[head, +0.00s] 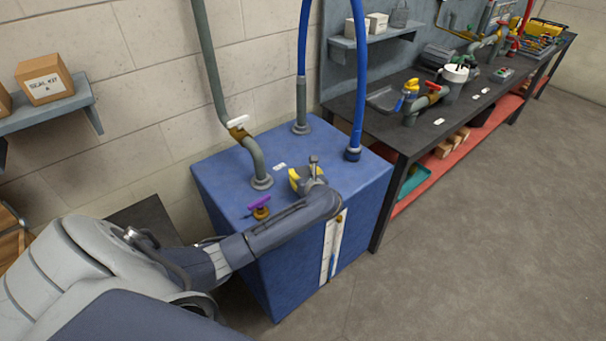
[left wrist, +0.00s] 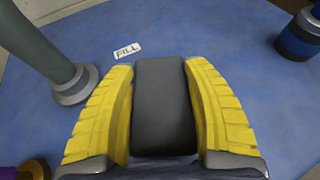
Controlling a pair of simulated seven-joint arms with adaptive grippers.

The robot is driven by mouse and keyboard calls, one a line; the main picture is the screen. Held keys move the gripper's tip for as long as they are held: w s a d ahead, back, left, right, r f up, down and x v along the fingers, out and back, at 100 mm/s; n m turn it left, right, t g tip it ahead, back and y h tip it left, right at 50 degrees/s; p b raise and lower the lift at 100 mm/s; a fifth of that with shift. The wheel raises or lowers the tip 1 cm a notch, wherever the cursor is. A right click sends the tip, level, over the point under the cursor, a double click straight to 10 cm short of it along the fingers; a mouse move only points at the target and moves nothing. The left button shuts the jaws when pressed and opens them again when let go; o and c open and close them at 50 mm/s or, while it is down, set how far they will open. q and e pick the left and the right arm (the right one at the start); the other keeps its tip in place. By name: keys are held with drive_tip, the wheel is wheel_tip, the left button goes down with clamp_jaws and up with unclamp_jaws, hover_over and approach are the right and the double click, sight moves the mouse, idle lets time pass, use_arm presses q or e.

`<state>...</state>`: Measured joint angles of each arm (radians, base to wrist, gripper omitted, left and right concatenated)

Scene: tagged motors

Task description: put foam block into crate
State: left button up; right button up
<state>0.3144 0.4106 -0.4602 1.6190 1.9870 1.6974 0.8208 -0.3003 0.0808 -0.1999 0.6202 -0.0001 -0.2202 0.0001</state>
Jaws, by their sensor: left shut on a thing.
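My left gripper (head: 303,178) is over the top of the blue cabinet. In the left wrist view its yellow fingers (left wrist: 164,110) are shut on a dark grey block (left wrist: 164,100), which looks like the foam block. The block lies lengthwise between both fingers; its near end is hidden by the gripper. I cannot tell if it touches the cabinet top. A brown slatted thing (head: 10,240) at the left edge of the head view may be the crate, but it is mostly cut off. My right gripper is not in view.
The blue cabinet (head: 225,180) carries grey and blue pipes (head: 302,65) and a purple-handled valve (head: 260,206). A white label (left wrist: 127,50) lies ahead of the block. A dark workbench (head: 440,125) with fittings stands right; a teal tray (head: 413,183) sits on its red lower shelf.

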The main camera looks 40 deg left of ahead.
use_arm(q)
drive_tip(key=shift+f, duration=0.2)
drive_tip(key=o, duration=0.8)
drive_tip(key=shift+r, duration=0.1)
